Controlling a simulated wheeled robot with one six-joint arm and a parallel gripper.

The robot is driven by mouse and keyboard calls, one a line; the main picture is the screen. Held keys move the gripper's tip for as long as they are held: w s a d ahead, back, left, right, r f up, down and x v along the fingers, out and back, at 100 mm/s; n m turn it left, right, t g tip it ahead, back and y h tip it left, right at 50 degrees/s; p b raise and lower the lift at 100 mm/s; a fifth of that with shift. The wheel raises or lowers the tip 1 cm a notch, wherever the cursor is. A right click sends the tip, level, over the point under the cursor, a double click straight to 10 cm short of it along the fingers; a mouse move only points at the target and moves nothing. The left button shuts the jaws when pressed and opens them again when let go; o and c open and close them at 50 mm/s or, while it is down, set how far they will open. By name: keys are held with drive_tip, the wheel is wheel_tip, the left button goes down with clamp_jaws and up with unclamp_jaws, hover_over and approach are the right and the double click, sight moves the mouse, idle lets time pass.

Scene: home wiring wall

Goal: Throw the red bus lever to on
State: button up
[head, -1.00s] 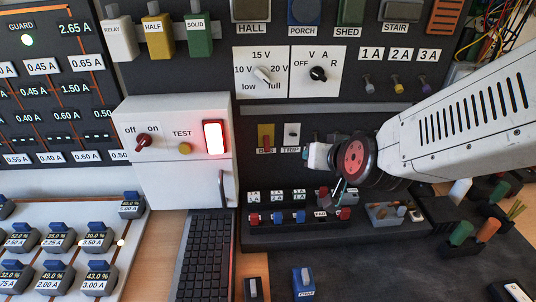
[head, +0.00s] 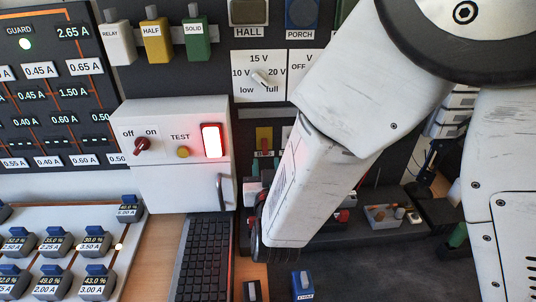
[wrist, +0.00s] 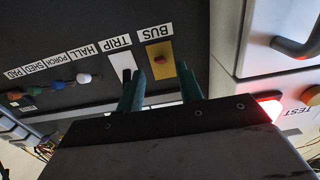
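The red bus lever (wrist: 160,60) is a small red knob on a yellow plate (wrist: 186,57) labelled BUS, upside down in the wrist view. In the head view the yellow plate (head: 264,133) shows just left of my arm. I cannot tell which way the lever is thrown. My gripper (wrist: 155,70) has two green fingers spread apart with nothing between them. In the wrist view the lever shows between the fingertips, apart from them as far as I can tell.
A white TRIP plate (wrist: 122,62) is beside the bus plate, partly behind one finger. The white box (head: 178,170) with a handle (head: 221,190), a lit red lamp (head: 212,141) and an off/on knob (head: 142,145) stands left. A keyboard (head: 206,258) lies below.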

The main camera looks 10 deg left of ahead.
sight(265, 153)
drive_tip(key=shift+x, duration=1.9)
clamp_jaws()
